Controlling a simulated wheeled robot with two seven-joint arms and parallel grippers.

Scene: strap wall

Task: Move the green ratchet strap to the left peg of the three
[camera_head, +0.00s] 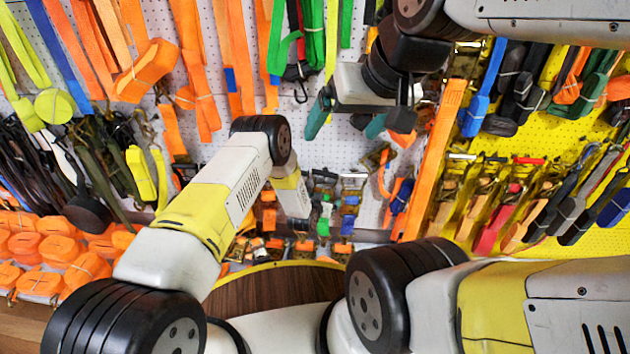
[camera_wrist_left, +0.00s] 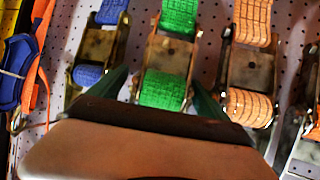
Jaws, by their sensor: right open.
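The green ratchet strap (camera_wrist_left: 165,88) hangs on the pegboard in the left wrist view, a metal buckle between its two green rolls. It also shows small in the head view (camera_head: 324,227). My left gripper (camera_wrist_left: 162,80) is open, one teal finger on each side of the lower green roll, with small gaps visible. In the head view my left gripper (camera_head: 304,222) is mostly hidden by its own wrist. A blue ratchet strap (camera_wrist_left: 88,73) and an orange one (camera_wrist_left: 249,105) hang on either side of the green one. My right gripper (camera_head: 347,119) is open and empty, higher up before the board.
A long orange strap (camera_head: 432,160) hangs right of the ratchets. More ratchet straps (camera_head: 515,205) hang on a yellow board at the right. Orange rolls (camera_head: 45,255) fill the lower left. A round brown wooden surface (camera_head: 270,288) lies below. Bare white pegboard (camera_head: 335,150) shows between the arms.

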